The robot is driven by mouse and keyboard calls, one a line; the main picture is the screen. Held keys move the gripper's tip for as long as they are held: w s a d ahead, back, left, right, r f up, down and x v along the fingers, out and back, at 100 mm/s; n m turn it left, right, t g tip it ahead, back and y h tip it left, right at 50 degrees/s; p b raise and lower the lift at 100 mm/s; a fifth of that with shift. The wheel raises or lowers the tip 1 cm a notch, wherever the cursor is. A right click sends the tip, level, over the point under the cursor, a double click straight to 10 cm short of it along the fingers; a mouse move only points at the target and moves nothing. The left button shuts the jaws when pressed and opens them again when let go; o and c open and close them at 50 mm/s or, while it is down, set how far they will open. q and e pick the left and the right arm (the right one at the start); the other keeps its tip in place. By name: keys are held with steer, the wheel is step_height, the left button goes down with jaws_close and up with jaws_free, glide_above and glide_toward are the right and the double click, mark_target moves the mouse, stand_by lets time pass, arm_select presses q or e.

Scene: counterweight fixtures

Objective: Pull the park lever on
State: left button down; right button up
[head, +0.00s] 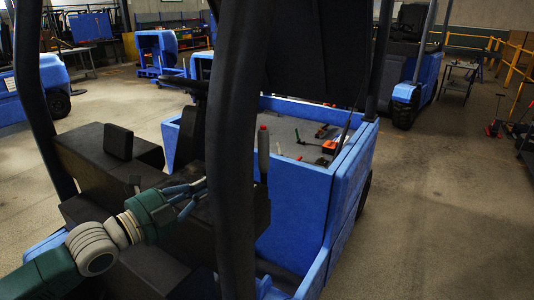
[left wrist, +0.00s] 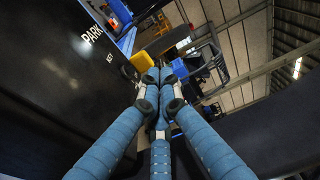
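A lever with a grey grip and red top (head: 263,150) stands upright beside the black seat area of the blue vehicle in the head view. I cannot tell for certain that it is the park lever. My left gripper (head: 192,194), with blue fingers, is over the dark console to the left of this lever and apart from it. In the left wrist view its fingers (left wrist: 160,78) come close together at the tips, with nothing seen held between them. A white PARK label (left wrist: 92,34) is on a dark panel at upper left there. My right gripper is not in view.
A thick black post (head: 235,130) stands between the head camera and the cab, hiding part of it. A steering wheel (head: 184,84) is behind the gripper. The blue rear bed (head: 300,195) holds small tools. A yellow object (left wrist: 143,63) is just beyond the fingertips in the wrist view.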

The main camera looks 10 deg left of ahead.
arm_select(q)
steer(key=shift+w+d, duration=0.1)
steer(key=shift+w, duration=0.1)
steer(key=shift+s+a+r, duration=0.2)
steer(key=shift+s+a, duration=0.1)
steer(key=shift+s, duration=0.2)
steer(key=shift+w+d, duration=0.15)
steer(key=shift+w, duration=0.1)
steer(key=p, duration=0.3)
glide_toward(260, 156)
steer(key=p+x, duration=0.3)
steer(key=x, duration=0.3)
steer(key=shift+w+d+r, duration=0.1)
steer(key=shift+w+r, duration=0.05)
steer(key=shift+w+d, duration=0.15)
steer(key=shift+w, duration=0.15)
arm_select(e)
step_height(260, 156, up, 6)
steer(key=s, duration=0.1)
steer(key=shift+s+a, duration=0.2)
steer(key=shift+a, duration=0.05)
